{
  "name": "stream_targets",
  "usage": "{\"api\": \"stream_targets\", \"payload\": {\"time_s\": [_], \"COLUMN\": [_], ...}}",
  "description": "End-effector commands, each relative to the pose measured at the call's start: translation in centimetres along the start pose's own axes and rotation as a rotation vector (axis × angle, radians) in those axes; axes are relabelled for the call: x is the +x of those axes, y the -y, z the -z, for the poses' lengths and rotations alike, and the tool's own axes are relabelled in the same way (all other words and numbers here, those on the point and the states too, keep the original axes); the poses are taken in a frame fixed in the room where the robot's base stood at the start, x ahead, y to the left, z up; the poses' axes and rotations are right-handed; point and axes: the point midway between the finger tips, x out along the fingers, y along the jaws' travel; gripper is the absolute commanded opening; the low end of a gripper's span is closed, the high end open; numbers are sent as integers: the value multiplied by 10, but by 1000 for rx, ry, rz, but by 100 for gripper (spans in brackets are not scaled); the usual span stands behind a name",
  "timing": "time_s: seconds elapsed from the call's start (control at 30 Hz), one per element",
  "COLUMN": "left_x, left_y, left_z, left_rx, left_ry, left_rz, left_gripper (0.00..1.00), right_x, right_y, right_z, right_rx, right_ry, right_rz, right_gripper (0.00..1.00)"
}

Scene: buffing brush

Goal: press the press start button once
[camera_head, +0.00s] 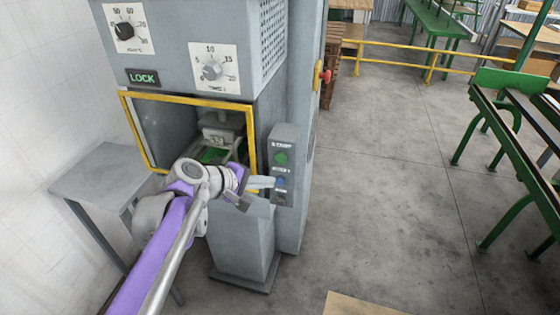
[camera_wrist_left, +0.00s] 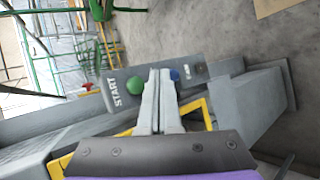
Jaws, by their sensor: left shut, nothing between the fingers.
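The press (camera_head: 180,75) is a grey machine with a yellow-framed opening, on the left of the head view. Its control box (camera_head: 283,138) carries a green start button (camera_head: 281,158) with a START label above it and a blue button (camera_head: 281,181) below. In the left wrist view, the green button (camera_wrist_left: 135,85) and the blue button (camera_wrist_left: 175,74) lie on either side of the fingertips. My left gripper (camera_head: 272,182) is shut and empty, its tips at the box near the blue button. I cannot tell whether they touch it. My right gripper is not in view.
A grey side table (camera_head: 100,172) stands left of the press. Two dials and a LOCK sign (camera_head: 143,77) are above the opening. A red knob (camera_head: 326,76) is on the press's right side. Green benches (camera_head: 520,140) and yellow rails stand right. The floor between is clear.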

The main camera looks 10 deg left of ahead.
Motion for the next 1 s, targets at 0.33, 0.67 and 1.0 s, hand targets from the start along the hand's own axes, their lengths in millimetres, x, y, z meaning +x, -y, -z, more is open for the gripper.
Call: {"api": "stream_targets", "payload": {"time_s": [0.33, 0.67, 1.0], "left_x": [32, 40, 40], "left_y": [-23, -29, -29], "left_z": [23, 28, 28], "left_rx": [1, 1, 1], "left_ry": [1, 1, 1], "left_rz": [0, 0, 0], "left_gripper": [0, 0, 0], "right_x": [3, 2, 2], "right_y": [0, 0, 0], "right_z": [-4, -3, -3], "right_rx": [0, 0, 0], "right_ry": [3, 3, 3], "right_rz": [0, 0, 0], "right_gripper": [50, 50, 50]}}
